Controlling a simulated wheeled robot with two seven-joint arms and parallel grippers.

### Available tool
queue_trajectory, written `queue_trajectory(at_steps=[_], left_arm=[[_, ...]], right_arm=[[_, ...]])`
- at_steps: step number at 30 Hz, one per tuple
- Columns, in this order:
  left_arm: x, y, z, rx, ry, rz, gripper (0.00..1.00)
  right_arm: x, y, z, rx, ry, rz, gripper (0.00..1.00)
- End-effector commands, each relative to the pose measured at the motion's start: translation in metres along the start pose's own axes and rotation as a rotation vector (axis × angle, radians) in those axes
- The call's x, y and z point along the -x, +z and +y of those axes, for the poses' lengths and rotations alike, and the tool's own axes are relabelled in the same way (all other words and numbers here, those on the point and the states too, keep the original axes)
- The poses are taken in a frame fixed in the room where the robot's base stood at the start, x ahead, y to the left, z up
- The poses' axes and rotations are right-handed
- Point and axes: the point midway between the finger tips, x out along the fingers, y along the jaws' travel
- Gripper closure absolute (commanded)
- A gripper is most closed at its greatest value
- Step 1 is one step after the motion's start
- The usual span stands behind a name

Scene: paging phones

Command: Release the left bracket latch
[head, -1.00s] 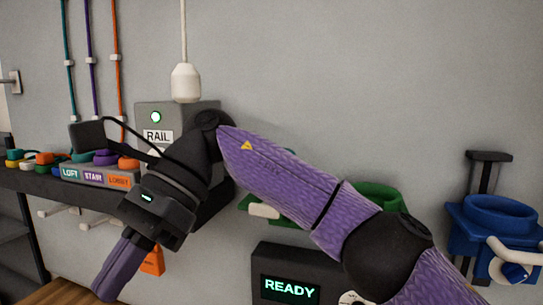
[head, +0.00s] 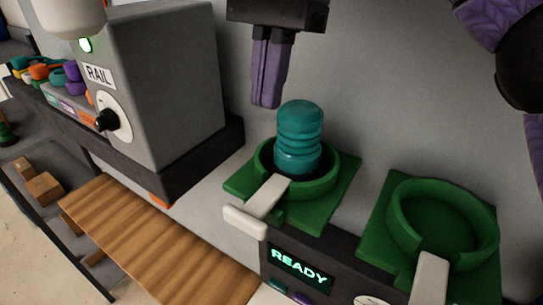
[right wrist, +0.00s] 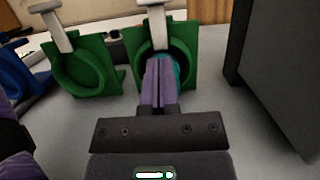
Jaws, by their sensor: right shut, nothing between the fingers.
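The left green bracket (head: 331,180) is on the grey wall and holds an upright teal ribbed cylinder (head: 299,135) in its ring. Its latch (head: 262,203), a white bar with a wide handle end, lies across the front of the ring. My right gripper (head: 266,104) is shut and empty, fingers pointing down, above and slightly left of the cylinder. In the right wrist view the purple fingers (right wrist: 158,66) overlap the bracket (right wrist: 183,55) and partly hide the teal cylinder. The latch (right wrist: 157,42) shows beyond their tips. My left gripper is out of view.
A second green bracket (head: 376,235) with an empty ring and a white latch (head: 430,277) is to the right. A grey RAIL box (head: 180,90) stands close on the left. A dark READY panel (head: 345,262) is below. A wooden surface (head: 150,240) lies lower left.

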Motion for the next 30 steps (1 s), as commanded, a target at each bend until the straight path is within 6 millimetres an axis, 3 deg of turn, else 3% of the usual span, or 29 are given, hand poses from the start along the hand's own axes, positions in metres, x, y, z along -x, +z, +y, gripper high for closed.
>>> queue_trajectory(at_steps=[7, 15, 21, 30], left_arm=[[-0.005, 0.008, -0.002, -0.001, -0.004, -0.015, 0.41], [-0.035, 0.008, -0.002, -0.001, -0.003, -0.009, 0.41], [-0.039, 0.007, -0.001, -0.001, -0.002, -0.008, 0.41], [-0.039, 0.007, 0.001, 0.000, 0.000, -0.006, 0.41]], right_arm=[[-0.008, -0.001, 0.000, 0.000, 0.000, -0.002, 1.00], [-0.063, -0.001, 0.000, 0.002, 0.002, -0.005, 1.00], [-0.090, 0.000, 0.000, 0.000, 0.001, -0.003, 1.00], [-0.100, 0.000, 0.000, -0.002, -0.002, -0.002, 1.00]])
